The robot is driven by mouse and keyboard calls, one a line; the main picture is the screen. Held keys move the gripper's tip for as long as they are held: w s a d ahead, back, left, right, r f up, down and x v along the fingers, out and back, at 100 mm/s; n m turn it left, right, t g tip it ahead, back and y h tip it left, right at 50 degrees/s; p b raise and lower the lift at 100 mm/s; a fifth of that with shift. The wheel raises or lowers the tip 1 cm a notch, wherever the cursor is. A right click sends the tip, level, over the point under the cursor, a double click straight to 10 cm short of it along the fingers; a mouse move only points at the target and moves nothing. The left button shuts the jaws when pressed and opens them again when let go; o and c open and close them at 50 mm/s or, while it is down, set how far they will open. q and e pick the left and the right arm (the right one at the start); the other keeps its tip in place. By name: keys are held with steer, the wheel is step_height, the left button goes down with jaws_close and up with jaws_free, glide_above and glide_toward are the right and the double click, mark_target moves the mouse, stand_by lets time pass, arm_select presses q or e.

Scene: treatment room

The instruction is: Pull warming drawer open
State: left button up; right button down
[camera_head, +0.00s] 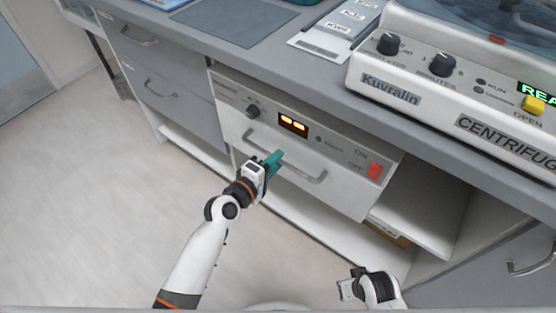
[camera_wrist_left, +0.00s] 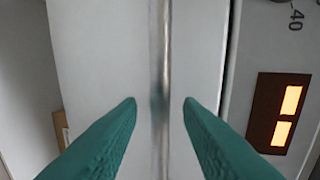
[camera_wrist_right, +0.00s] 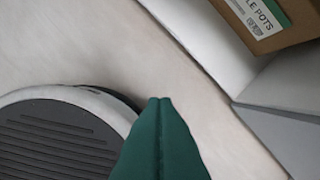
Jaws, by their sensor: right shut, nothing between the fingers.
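The warming drawer (camera_head: 335,191) is a light grey front under the counter, with a control panel above its long bar handle (camera_head: 312,178). The drawer front looks flush with its housing. My left gripper (camera_head: 275,160) is at the handle. In the left wrist view its two green fingers (camera_wrist_left: 160,103) are open, one on each side of the handle bar (camera_wrist_left: 159,60), with gaps on both sides. My right gripper (camera_head: 345,289) is low at the front, away from the drawer. In the right wrist view its green fingers (camera_wrist_right: 160,100) are shut together and empty.
The panel carries a knob (camera_head: 253,111), a lit display (camera_head: 293,123) and a red switch (camera_head: 375,170). A centrifuge (camera_head: 440,85) stands on the counter above. Grey drawers (camera_head: 150,60) are at left. A cardboard box (camera_wrist_right: 275,25) sits on a low shelf. The floor (camera_head: 90,190) is clear.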

arm_select(q)
steer(key=shift+x, duration=1)
arm_select(e)
steer(key=shift+w+r, duration=0.15)
steer(key=shift+r, duration=0.45)
arm_select(q)
steer(key=shift+c, duration=0.2)
jaws_close()
